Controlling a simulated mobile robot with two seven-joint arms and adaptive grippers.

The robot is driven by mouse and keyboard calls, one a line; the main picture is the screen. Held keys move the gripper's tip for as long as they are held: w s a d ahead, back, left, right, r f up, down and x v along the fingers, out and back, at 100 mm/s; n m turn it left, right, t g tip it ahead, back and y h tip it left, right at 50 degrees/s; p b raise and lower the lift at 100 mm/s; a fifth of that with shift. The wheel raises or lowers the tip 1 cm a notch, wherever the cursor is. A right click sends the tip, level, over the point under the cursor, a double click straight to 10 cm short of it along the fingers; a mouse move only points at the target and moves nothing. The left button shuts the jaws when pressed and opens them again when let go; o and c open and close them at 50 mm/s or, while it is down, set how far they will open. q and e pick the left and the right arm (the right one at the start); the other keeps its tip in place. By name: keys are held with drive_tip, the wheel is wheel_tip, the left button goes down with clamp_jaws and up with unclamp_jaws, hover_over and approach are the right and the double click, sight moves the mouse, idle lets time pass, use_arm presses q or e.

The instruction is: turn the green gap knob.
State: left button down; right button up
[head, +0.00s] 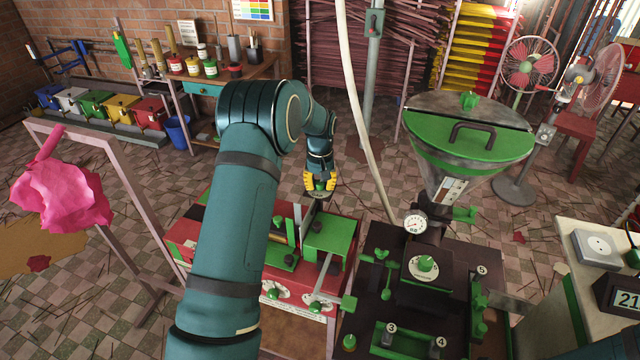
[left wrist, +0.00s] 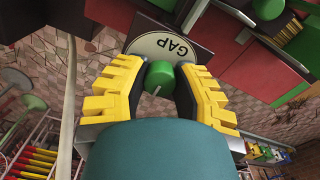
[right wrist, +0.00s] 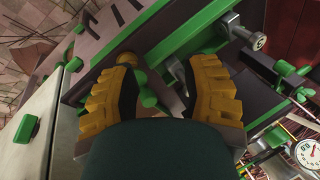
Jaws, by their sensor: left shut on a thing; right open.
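The green gap knob (left wrist: 160,76) is a short cylinder with a pale line on it. It stands in front of a round white plate marked GAP (left wrist: 170,46). In the left wrist view, my left gripper (left wrist: 162,80) has its yellow fingers on both sides of the knob and is shut on it. In the head view, my left gripper (head: 320,182) points down at the dark-edged plate (head: 318,197) behind the red machine; the knob is mostly hidden by the fingers there. My right gripper (right wrist: 160,75) is open in the right wrist view, over green and dark machine parts.
The red machine (head: 185,240) with green covers lies under my left arm. A steel hopper with a green lid (head: 470,135) and a gauge (head: 415,222) stand to the right. A pale cabinet (head: 590,245) is at the far right.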

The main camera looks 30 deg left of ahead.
sight(320, 182)
use_arm(q)
drive_tip(key=c, duration=0.7)
unclamp_jaws()
wheel_tip(320, 182, up, 12)
idle(0.5)
